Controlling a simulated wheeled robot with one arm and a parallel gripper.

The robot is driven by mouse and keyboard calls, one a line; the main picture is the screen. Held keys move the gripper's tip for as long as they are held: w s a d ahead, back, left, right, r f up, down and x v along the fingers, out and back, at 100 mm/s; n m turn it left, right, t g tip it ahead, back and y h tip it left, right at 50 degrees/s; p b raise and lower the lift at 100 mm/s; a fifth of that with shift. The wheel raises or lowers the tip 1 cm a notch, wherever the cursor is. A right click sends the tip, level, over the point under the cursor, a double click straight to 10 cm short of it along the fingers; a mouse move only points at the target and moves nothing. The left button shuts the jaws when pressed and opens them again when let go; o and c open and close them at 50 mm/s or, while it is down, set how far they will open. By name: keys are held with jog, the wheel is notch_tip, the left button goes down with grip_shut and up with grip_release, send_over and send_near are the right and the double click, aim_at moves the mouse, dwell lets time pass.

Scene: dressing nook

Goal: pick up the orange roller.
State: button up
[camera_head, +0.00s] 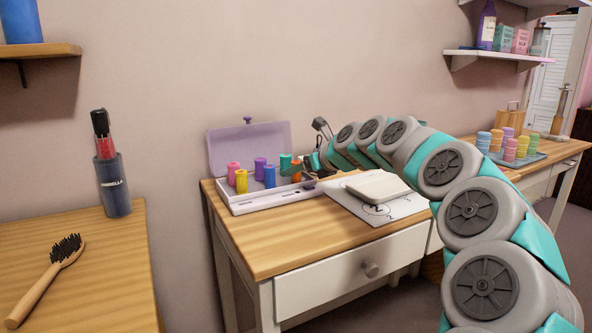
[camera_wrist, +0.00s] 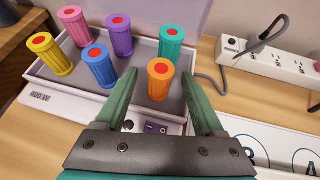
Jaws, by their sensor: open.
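The orange roller (camera_wrist: 160,80) stands upright in the open roller case (camera_wrist: 60,85), at the case's right front in the wrist view. In the head view the orange roller (camera_head: 296,169) is partly hidden by my gripper (camera_head: 303,177). In the wrist view my gripper (camera_wrist: 166,90) is open, with one green finger on each side of the orange roller in the picture. I cannot tell whether either finger touches it. Blue (camera_wrist: 100,66), yellow (camera_wrist: 50,54), pink (camera_wrist: 74,27), purple (camera_wrist: 119,34) and green (camera_wrist: 171,42) rollers stand in the same case.
A power strip (camera_wrist: 268,62) with a plug and cable lies right of the case. A numbered sheet with a pale flat block (camera_head: 377,187) lies on the desk. The case's raised lid (camera_head: 250,145) stands behind the rollers. A hairbrush (camera_head: 50,275) lies on the left table.

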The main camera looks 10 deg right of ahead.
jog(key=shift+w+a+f, duration=0.25)
jog(key=shift+w, duration=0.25)
jog(key=shift+c, duration=0.2)
grip_shut()
